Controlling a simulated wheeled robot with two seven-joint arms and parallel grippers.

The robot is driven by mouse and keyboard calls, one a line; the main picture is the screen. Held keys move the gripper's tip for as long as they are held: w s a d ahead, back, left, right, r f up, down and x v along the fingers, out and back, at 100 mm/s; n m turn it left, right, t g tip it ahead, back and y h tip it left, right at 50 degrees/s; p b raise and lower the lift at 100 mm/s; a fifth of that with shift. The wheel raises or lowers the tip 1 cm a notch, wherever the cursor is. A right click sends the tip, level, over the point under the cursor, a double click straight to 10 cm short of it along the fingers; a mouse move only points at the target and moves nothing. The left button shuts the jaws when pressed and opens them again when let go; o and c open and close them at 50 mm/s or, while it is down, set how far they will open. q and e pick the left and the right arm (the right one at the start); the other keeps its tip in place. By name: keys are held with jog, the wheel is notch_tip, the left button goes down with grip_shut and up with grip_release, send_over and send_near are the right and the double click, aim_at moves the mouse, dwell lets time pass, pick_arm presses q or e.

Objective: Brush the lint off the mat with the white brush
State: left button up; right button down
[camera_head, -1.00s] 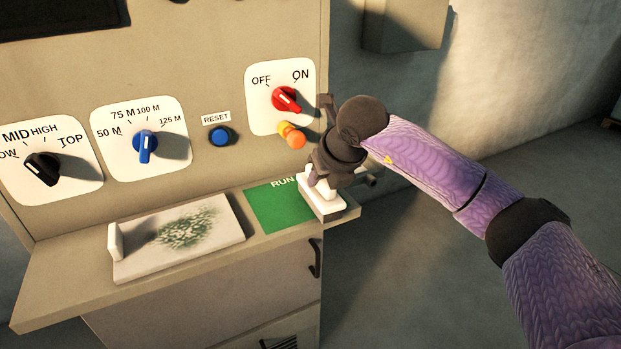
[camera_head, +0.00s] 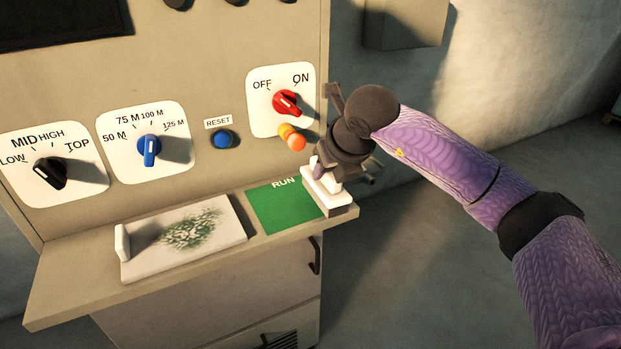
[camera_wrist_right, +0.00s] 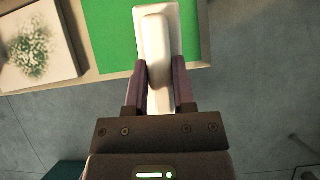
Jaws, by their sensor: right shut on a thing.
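The white brush (camera_head: 326,191) is at the right end of the shelf, at the right edge of the green RUN patch. My right gripper (camera_head: 325,168) is shut on its handle from above; the wrist view also shows the brush (camera_wrist_right: 157,50) between the two fingers (camera_wrist_right: 158,88). I cannot tell whether the brush touches the shelf. The pale mat (camera_head: 147,256) lies on the shelf to the left, with a patch of green lint (camera_head: 193,229) on its middle and right. The mat also shows at the upper left of the wrist view (camera_wrist_right: 62,82). My left gripper is not in view.
The green RUN patch (camera_head: 278,210) lies between mat and brush. A small upright white lip (camera_head: 122,243) stands at the mat's left end. The panel behind carries a red knob (camera_head: 287,103), an orange knob (camera_head: 295,141), a blue RESET button (camera_head: 223,139) and other dials.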

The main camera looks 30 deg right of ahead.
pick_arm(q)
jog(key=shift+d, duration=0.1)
pick_arm(e)
jog(key=shift+n, duration=0.4)
jog(key=w+a, duration=0.2)
jog(key=a, duration=0.4)
jog(key=w+a, duration=0.2)
jog(key=a, duration=0.3)
jog(key=w+a+r+p, duration=0.1)
jog(key=a, duration=0.5)
jog(key=shift+w+a, duration=0.3)
jog(key=shift+w, duration=0.1)
jog(key=shift+a+f, duration=0.1)
jog(key=shift+a, duration=0.05)
pick_arm(q)
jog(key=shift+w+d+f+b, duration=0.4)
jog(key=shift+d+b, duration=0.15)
jog(key=shift+b, duration=0.3)
pick_arm(e)
jog(key=shift+f, duration=1.2)
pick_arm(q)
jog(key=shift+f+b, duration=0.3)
pick_arm(e)
jog(key=shift+f, duration=0.4)
